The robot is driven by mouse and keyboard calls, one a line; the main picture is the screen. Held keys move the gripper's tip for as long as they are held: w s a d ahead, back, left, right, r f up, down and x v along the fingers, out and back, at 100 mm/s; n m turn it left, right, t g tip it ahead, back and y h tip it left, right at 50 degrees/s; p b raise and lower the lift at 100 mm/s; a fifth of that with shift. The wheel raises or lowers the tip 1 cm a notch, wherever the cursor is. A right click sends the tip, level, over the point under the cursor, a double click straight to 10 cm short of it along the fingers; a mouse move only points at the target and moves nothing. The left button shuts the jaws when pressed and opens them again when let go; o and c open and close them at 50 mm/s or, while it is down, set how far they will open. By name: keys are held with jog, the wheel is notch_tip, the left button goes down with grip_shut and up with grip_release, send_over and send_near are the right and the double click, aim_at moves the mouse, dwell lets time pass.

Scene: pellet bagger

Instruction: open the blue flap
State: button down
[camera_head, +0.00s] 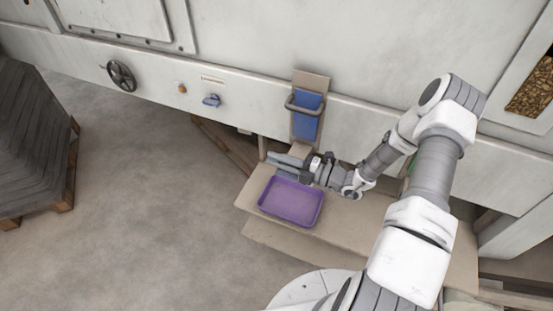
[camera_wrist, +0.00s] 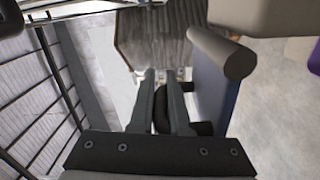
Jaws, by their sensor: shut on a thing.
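A blue flap (camera_head: 306,124) hangs on a tan chute on the machine's front, with a grey bar (camera_head: 303,108) across its upper part. My gripper (camera_head: 284,163) is below it in the head view, pointing left, just above the purple tray. In the wrist view my gripper (camera_wrist: 162,100) has its two fingers close together, shut on a dark handle (camera_wrist: 160,114). A dark blue panel (camera_wrist: 213,84) stands edge-on right beside the right finger, with a grey rounded bar (camera_wrist: 237,60) along it. The handle's join to the panel is mostly hidden.
A purple tray (camera_head: 291,201) lies on a tan platform (camera_head: 262,225) under the gripper. A handwheel (camera_head: 121,76), an orange button (camera_head: 182,88) and a blue knob (camera_head: 211,100) are on the machine's front to the left. Stacked grey sheets on a pallet (camera_head: 66,190) stand far left. The floor between is clear.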

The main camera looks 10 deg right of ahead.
jog(key=shift+r+m, duration=0.1)
jog(key=shift+m, duration=0.2)
jog(key=shift+d, duration=0.1)
jog(key=c, duration=1.2)
grip_release()
jog(key=shift+o, duration=0.2)
jog(key=b+v, duration=0.1)
jog(key=v, duration=1.6)
jog(key=shift+d, duration=0.2)
jog(key=shift+s+a, duration=0.1)
